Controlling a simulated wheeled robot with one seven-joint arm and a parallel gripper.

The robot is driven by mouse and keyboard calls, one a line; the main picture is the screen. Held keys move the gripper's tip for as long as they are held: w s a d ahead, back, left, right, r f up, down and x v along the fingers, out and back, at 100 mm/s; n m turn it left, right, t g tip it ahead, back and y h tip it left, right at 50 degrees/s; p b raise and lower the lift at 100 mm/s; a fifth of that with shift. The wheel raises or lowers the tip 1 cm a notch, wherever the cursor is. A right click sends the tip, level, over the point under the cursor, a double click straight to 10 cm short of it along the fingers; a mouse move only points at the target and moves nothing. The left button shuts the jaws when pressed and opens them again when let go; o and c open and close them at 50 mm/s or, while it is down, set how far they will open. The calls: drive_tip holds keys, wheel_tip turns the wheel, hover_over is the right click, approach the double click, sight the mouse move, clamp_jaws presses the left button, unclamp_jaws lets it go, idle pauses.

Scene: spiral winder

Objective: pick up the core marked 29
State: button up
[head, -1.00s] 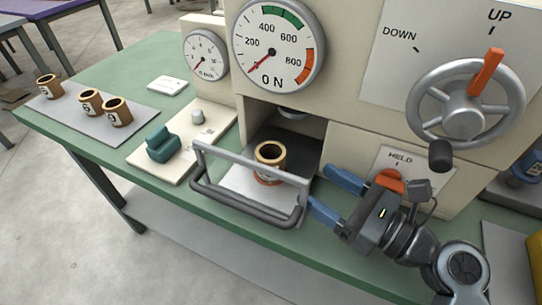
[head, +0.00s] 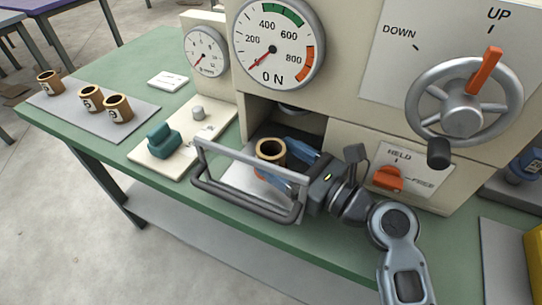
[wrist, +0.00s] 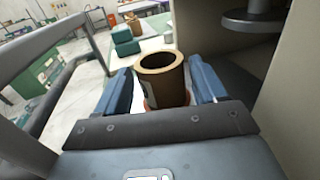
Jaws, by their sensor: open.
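A brown cardboard core (head: 270,151) stands upright on the plate inside the machine's opening, behind the raised grey guard bar. The number on it cannot be read. My gripper (head: 284,160) is open, with one blue finger on each side of this core. In the wrist view the core (wrist: 160,82) stands between the two fingers (wrist: 161,90), and a pale label shows at its left side. I cannot tell whether either finger touches it. Several more cores stand on a grey mat at the left, among them one at the right end (head: 118,109); their markings are too small to read.
The guard frame (head: 248,178) stands in front of the opening. The machine wall and an upper round platen (wrist: 252,20) are close to my gripper. A teal block (head: 164,141) sits on a cream panel. A handwheel (head: 464,104) and an orange HELD knob (head: 388,178) are at right.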

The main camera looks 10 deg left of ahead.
drive_tip(key=shift+c, duration=0.4)
drive_tip(key=c, duration=0.7)
drive_tip(key=shift+c, duration=0.2)
drive_tip(key=shift+r, duration=0.1)
